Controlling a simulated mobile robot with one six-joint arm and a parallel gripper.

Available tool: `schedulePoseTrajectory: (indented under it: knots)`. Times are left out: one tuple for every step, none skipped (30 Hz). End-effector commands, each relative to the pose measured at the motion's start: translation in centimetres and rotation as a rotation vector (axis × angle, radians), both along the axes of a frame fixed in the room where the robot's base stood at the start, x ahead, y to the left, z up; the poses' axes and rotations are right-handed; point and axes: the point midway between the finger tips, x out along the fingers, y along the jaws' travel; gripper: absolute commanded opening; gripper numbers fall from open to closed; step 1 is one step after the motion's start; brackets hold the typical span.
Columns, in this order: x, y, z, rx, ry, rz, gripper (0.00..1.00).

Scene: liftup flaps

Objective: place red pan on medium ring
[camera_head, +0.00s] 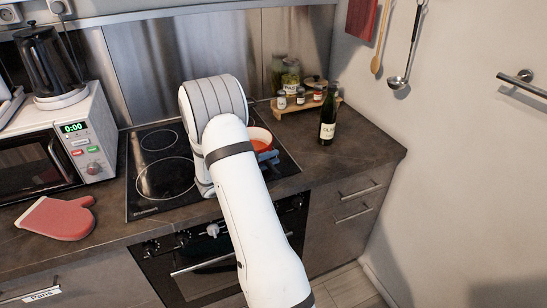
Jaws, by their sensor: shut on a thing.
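The red pan (259,138) is at the right side of the black cooktop (136,189), with its orange-red inside and pale rim showing. My white arm hides its left part. My gripper (268,157), dark grey-blue, is at the pan's near right edge and is shut on it; the fingertips are mostly hidden. Two rings show on the left of the cooktop: a smaller back ring (160,140) and a larger front ring (165,178). The right-hand rings are hidden by my arm and the pan, so I cannot tell which ring is the medium one or whether the pan touches the cooktop.
A wine bottle (328,128) and a wooden rack (307,107) with jars stand right of the cooktop. The right counter front is clear.

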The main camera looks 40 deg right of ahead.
Motion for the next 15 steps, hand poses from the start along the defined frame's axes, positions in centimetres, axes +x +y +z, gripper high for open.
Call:
schedulePoseTrajectory:
  knots:
    - [0.06, 0.01, 0.16, -0.002, -0.004, 0.000, 0.00]
    - [0.06, 0.02, 0.16, -0.002, -0.004, 0.000, 0.00]
    - [0.07, 0.03, 0.12, -0.002, -0.003, 0.001, 0.00]
    - [0.07, 0.04, 0.05, -0.002, -0.003, 0.001, 0.00]
    - [0.07, 0.04, -0.04, -0.002, -0.003, 0.001, 0.00]
    - [0.07, 0.04, -0.17, -0.002, -0.003, 0.001, 0.00]
    - [0.04, 0.06, -0.29, 0.000, 0.000, 0.001, 0.20]
    - [0.04, 0.06, -0.28, 0.000, 0.000, 0.001, 0.22]
    - [0.03, 0.06, -0.27, 0.000, 0.000, 0.001, 0.26]
    - [0.03, 0.06, -0.26, 0.000, 0.000, 0.001, 0.28]
    - [0.04, 0.07, -0.26, 0.000, 0.000, 0.001, 0.30]
    - [0.04, 0.07, -0.26, 0.000, 0.000, 0.001, 0.34]
    - [0.04, 0.07, -0.26, 0.000, 0.000, 0.002, 0.36]
    - [0.04, 0.07, -0.25, 0.000, 0.000, 0.002, 0.39]
    - [0.04, 0.07, -0.25, 0.000, 0.000, 0.002, 0.40]
